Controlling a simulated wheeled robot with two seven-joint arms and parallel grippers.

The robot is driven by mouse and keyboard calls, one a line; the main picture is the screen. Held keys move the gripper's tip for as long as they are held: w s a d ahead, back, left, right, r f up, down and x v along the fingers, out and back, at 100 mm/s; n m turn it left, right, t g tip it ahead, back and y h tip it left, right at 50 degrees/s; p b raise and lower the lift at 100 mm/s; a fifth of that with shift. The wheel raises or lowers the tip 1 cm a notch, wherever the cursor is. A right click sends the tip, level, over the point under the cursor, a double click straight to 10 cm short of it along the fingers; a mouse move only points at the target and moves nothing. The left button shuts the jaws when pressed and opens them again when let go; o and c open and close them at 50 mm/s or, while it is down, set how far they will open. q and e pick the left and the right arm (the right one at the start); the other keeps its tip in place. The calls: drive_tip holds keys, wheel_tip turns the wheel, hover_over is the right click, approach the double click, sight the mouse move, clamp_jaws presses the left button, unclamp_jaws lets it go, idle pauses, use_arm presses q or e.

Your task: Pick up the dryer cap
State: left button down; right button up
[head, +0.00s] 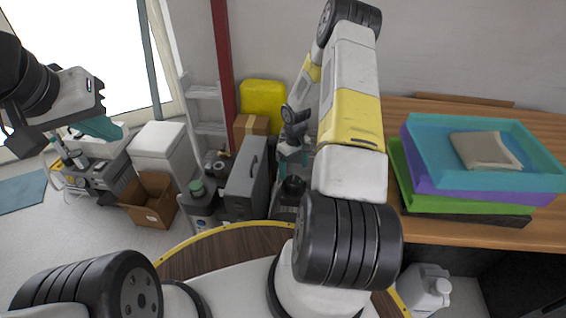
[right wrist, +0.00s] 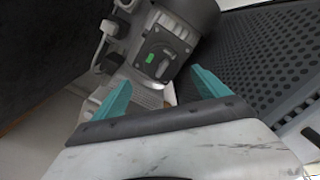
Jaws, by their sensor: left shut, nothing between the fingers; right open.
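I cannot clearly pick out the dryer cap in either view. My right gripper (head: 290,160) reaches down behind the grey case, above a dark rounded machine part (head: 292,187). In the right wrist view its two teal fingers (right wrist: 160,92) are spread with nothing between them. Beyond them is a grey machine (right wrist: 165,50) with a dark switch plate bearing a small green mark. It appears apart from the fingers. My left gripper (head: 108,130) is shut and empty, raised at the left over the floor equipment.
A dark perforated panel (right wrist: 265,60) stands close on the right of the right gripper. A grey case (head: 246,178), a green-topped canister (head: 199,200) and an open cardboard box (head: 150,201) stand on the floor. Stacked coloured trays (head: 480,180) sit on the wooden table (head: 420,232).

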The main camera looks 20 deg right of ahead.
sight(293, 184)
drive_tip(key=f, duration=0.5)
drive_tip(key=s+f, duration=0.1)
drive_tip(key=f, duration=0.2)
drive_tip(key=shift+f, duration=0.2)
drive_tip(key=shift+a, duration=0.1)
drive_tip(key=c, duration=1.6)
drive_tip(key=shift+o, duration=0.2)
drive_tip(key=shift+r, duration=0.1)
